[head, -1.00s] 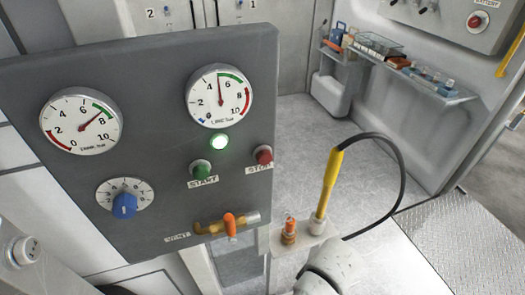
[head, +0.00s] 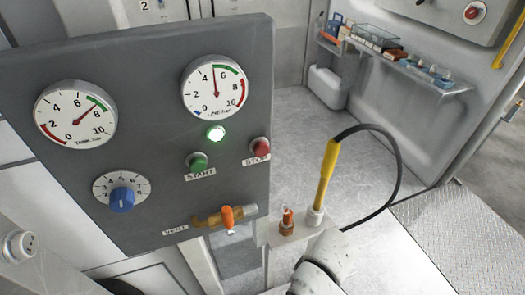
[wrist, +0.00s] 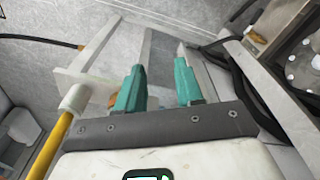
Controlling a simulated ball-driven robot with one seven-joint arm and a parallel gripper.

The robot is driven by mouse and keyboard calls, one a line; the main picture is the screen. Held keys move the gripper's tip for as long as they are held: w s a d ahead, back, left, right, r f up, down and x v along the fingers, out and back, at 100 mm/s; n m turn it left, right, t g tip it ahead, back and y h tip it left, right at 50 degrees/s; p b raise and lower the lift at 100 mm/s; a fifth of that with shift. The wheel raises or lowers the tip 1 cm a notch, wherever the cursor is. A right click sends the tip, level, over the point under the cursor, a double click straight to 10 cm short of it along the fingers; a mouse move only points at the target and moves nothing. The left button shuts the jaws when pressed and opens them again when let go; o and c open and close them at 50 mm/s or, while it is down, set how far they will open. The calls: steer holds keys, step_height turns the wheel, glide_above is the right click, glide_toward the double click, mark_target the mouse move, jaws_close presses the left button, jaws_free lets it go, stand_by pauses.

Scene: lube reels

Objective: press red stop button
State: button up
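The red stop button (head: 260,147) is at the right edge of the grey control panel (head: 145,85), above a STOP label. Nothing covers or touches it in the head view. The green start button (head: 197,161) is to its left, and a lit green lamp (head: 215,133) is above that. In the wrist view, my gripper (wrist: 159,68) has two teal fingers standing apart with nothing between them. The fingers do not show in the head view; only a white link of my arm shows at lower right. The stop button cannot be made out in the wrist view.
A yellow-handled wand (head: 327,175) with a black hose and an orange-topped fitting (head: 287,222) stand on a bracket right of the panel. An orange vent lever (head: 228,217) and a blue knob (head: 122,199) stick out from the panel. A cluttered shelf (head: 435,82) is behind.

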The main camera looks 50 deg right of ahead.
jaws_close()
stand_by(1.4)
